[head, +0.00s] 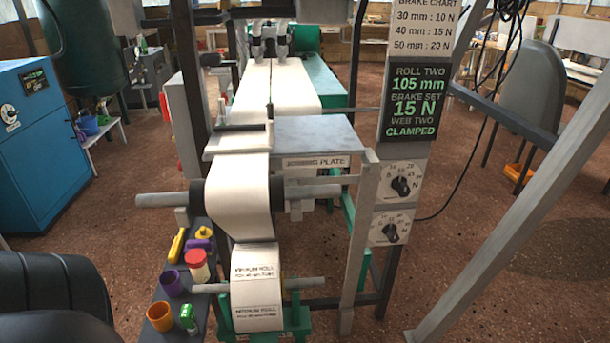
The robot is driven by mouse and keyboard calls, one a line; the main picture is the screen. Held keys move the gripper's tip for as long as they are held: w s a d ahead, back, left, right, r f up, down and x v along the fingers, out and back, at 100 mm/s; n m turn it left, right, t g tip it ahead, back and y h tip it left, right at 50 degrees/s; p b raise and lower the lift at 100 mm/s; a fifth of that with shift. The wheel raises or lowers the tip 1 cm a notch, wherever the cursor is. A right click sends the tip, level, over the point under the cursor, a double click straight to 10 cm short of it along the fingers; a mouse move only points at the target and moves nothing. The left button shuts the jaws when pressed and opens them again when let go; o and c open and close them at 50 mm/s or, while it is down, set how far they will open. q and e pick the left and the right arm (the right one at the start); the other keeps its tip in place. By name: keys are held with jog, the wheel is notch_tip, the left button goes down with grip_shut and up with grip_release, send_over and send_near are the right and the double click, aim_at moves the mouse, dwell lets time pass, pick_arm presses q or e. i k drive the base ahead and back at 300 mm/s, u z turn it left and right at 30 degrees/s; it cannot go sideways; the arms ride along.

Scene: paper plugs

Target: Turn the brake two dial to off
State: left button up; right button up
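Two round black dials on white square plates sit one above the other on a grey post at the right of the machine: the upper dial (401,187) and the lower dial (390,233). Small numbers ring each knob. I cannot read which one is brake two or exactly where either pointer stands. Above them a dark display (414,103) reads "Roll two 105 mm, brake set 15 N, web two clamped" in green. Neither of my grippers can be made out in the head view, and nothing touches the dials.
A white paper web (240,205) runs down to a printed roll (255,290). A grey plate (318,134) lies left of the post. A slanted grey beam (520,195) and a hanging black cable stand right of the dials. A narrow shelf with small cups and bottles (197,265) is at left.

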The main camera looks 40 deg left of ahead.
aim_at(403, 190)
jog(key=u, duration=0.4)
jog(key=i, duration=0.85)
jog(key=u, duration=0.8)
